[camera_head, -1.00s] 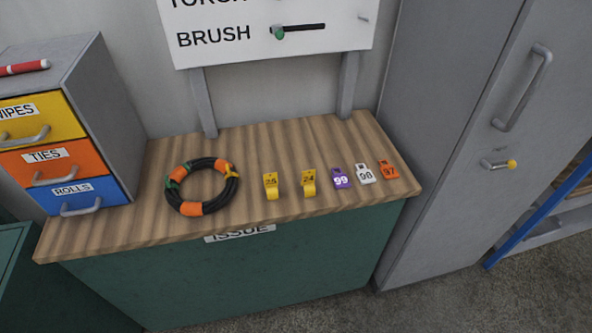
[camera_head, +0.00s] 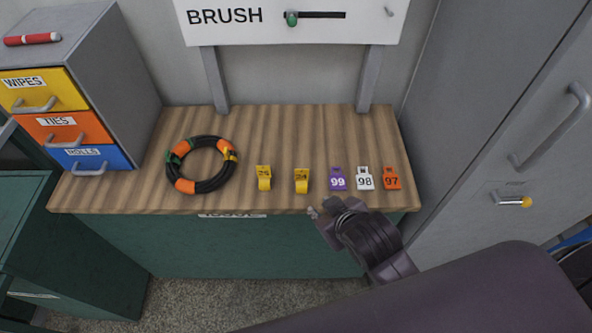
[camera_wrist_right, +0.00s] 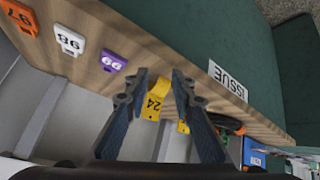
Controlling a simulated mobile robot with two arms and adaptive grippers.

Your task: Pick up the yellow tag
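Two yellow tags lie on the wooden bench top in the head view: one (camera_head: 264,178) at the left, its number hard to read, and one marked 24 (camera_head: 301,180) to its right. My right gripper (camera_head: 321,208) is at the bench's front edge, just in front of the 24 tag and slightly to its right. In the right wrist view my right gripper (camera_wrist_right: 155,86) is open, and the 24 tag (camera_wrist_right: 154,101) appears between its fingers; I cannot tell that either finger touches it. The other yellow tag (camera_wrist_right: 183,127) shows partly behind a finger. My left gripper is out of view.
Purple 99 (camera_head: 338,178), white 98 (camera_head: 364,178) and orange 97 (camera_head: 391,178) tags lie to the right. A coiled black hose (camera_head: 211,186) with coloured bands lies left. A drawer unit (camera_head: 110,85) stands at the left, a grey cabinet (camera_head: 490,90) at the right.

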